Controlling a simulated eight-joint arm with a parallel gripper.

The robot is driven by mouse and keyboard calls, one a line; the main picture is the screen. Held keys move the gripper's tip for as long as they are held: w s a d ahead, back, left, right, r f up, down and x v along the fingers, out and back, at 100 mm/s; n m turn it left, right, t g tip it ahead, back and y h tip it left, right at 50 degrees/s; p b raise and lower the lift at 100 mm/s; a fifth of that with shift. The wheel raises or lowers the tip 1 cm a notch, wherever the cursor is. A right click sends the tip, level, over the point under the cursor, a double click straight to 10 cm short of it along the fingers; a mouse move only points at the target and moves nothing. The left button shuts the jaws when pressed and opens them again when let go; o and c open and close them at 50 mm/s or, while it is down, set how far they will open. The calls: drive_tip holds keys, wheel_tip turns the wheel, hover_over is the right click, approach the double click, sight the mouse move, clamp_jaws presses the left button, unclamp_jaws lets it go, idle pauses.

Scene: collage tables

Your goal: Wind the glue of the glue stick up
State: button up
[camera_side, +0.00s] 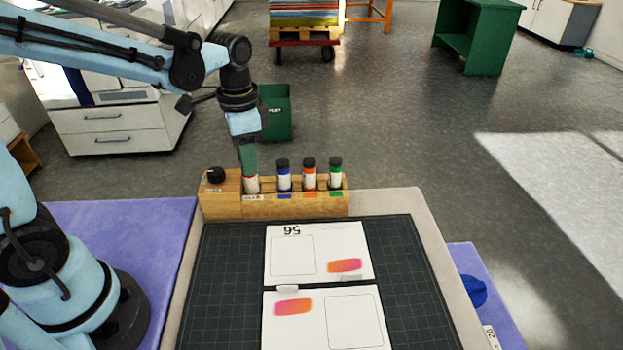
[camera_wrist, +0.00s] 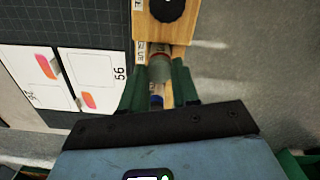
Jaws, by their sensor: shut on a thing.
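The glue stick (camera_side: 251,185), a white tube with some red on it, stands upright in the wooden rack (camera_side: 228,208), in the slot by a small label. My gripper (camera_side: 249,168) points down over it with green fingers. In the wrist view the fingers are on both sides of the pale grey top of the glue stick (camera_wrist: 160,71), and my gripper (camera_wrist: 157,84) is shut on it. A red ring shows at its edge. The fingers hide part of the tube, and how far the glue stands out cannot be told.
A black round piece (camera_side: 215,175) sits on the rack's left end. Tubes with blue (camera_side: 284,181), orange (camera_side: 309,180) and green (camera_side: 335,178) bands stand to the right. Two white cards (camera_side: 300,242) lie on the dark cutting mat (camera_side: 223,290) in front.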

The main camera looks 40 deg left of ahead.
drive_tip(key=shift+m, duration=0.7)
drive_tip(key=m, duration=0.3)
drive_tip(key=shift+m, duration=0.9)
drive_tip(key=m, duration=0.3)
drive_tip(key=o, duration=0.6)
